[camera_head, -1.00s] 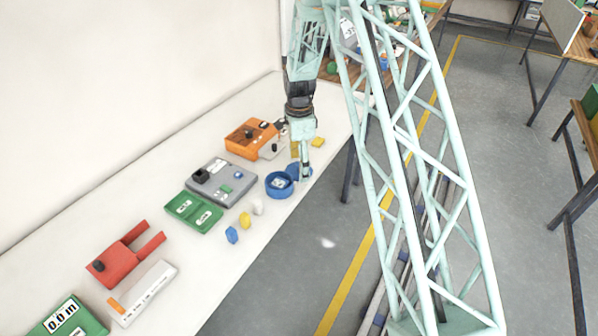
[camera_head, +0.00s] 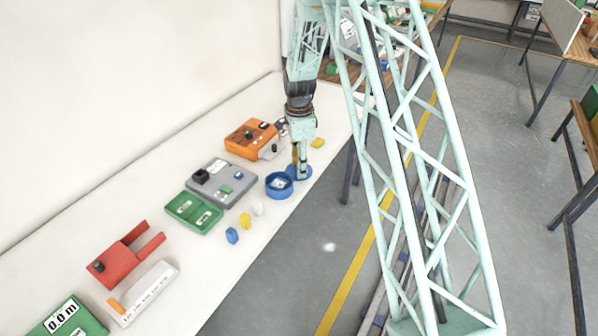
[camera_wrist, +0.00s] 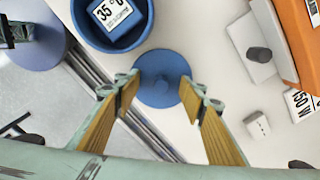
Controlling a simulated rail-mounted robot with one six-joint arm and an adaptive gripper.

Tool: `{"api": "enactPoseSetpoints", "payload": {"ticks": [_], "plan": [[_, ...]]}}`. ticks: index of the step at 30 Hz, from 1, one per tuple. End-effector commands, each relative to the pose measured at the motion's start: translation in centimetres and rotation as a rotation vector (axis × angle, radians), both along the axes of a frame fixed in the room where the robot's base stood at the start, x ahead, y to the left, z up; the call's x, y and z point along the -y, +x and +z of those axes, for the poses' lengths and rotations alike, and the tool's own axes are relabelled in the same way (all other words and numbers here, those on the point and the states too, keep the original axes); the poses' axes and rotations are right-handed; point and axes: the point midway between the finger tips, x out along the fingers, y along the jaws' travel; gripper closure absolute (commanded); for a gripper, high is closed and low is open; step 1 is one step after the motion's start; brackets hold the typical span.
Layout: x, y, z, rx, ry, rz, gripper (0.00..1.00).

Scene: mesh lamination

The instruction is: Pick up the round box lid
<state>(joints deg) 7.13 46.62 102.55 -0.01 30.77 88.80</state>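The round box lid (camera_wrist: 158,72) is a flat blue disc with a small raised centre, lying on the white table. In the head view the lid (camera_head: 306,173) is partly covered by my gripper (camera_head: 300,175). In the wrist view my gripper (camera_wrist: 158,84) is open and empty, with its two wooden-faced fingers apart on either side of the lid's near part. Whether the fingertips touch the lid cannot be told. The round blue box (camera_head: 279,193) stands beside the lid, open at the top. A labelled blue block (camera_wrist: 117,14) is inside it.
A grey device (camera_head: 232,187) and an orange device (camera_head: 243,149) stand left of and behind the lid. A white switch piece (camera_wrist: 257,125) lies on the table near my right finger. Small blocks, including a yellow one (camera_head: 245,220), lie near the table's front edge.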

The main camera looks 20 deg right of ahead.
Motion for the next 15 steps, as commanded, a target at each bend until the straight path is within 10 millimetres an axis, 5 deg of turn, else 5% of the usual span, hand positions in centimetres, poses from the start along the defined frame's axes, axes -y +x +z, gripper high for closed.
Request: {"api": "enactPoseSetpoints", "payload": {"ticks": [10,15], "plan": [[-0.01,-0.13,-0.36,-0.003,0.0,0.0,0.97],[-0.02,-0.22,-0.4,-0.005,0.001,0.0,0.98]]}}
